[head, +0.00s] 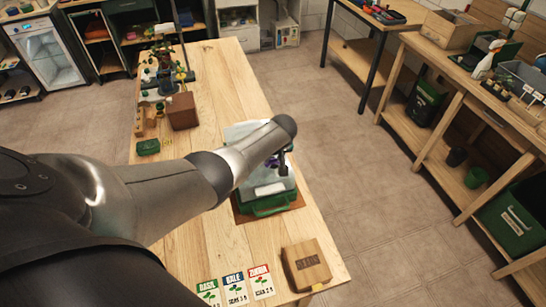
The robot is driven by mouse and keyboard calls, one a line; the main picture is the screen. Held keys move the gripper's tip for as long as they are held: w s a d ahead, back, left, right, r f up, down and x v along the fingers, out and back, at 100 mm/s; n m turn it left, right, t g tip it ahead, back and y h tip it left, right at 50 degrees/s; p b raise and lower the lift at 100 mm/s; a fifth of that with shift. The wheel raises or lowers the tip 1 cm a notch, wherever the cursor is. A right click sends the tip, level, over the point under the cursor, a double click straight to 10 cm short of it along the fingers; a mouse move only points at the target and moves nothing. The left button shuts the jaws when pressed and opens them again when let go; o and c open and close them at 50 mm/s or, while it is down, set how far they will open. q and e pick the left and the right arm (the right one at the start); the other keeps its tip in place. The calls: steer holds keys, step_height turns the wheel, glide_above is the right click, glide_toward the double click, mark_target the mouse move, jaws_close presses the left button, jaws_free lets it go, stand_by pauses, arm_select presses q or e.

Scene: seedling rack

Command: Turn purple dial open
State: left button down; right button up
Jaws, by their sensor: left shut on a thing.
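A green case with a pale top (270,205) stands on a brown mat (241,215) on the long wooden table. The purple dial (289,148) shows only as a small purple patch beside my gripper, at the case's right side. My left arm reaches in from the left across the table, and its wrist hides much of the case. My left gripper (283,167) points down at the dial and is shut on it. The fingertips are small and partly hidden, and I cannot tell how far the dial is turned. My right gripper is out of view.
Seed cards (235,289) and a wooden box (306,264) lie at the table's near end. A small green tray (148,147) and a brown block (182,111) stand farther back, with several plants behind. Wooden benches stand across the floor at right.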

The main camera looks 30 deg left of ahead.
mark_target(276, 169)
arm_select(q)
steer(key=shift+n, duration=0.4)
steer(key=shift+c, duration=2.4)
jaws_free()
steer(key=shift+d+r+p, duration=0.15)
steer(key=shift+r+p, duration=0.3)
steer(key=shift+r, duration=0.15)
steer(key=p+v, duration=0.1)
steer(key=v, duration=0.3)
steer(key=shift+p, duration=0.4)
steer(key=v, duration=1)
steer(key=shift+d, duration=0.2)
